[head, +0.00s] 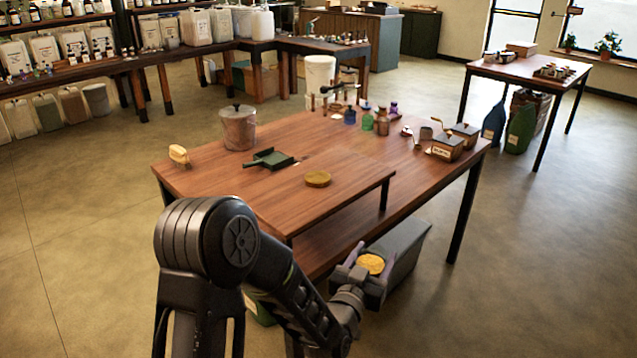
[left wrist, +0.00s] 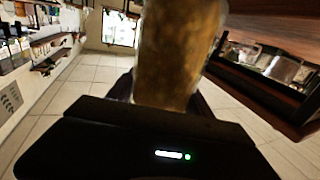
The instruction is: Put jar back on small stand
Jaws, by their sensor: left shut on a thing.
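My left gripper (head: 370,266) is shut on a jar, held upright off the front edge of the wooden table. In the head view only the jar's round yellow top (head: 370,263) shows between the fingers. In the left wrist view the jar (left wrist: 178,50) looks like clear glass with mottled amber contents, and its upper end is cut off by the frame. A low raised wooden stand (head: 285,200) on dark legs rests on the table. A flat yellow-brown round piece (head: 318,179) lies on it. My right gripper is out of view.
Small bottles and boxes crowd the table's back right. A grey bin (head: 405,250) is on the floor beside the gripper. The stand's front is mostly clear.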

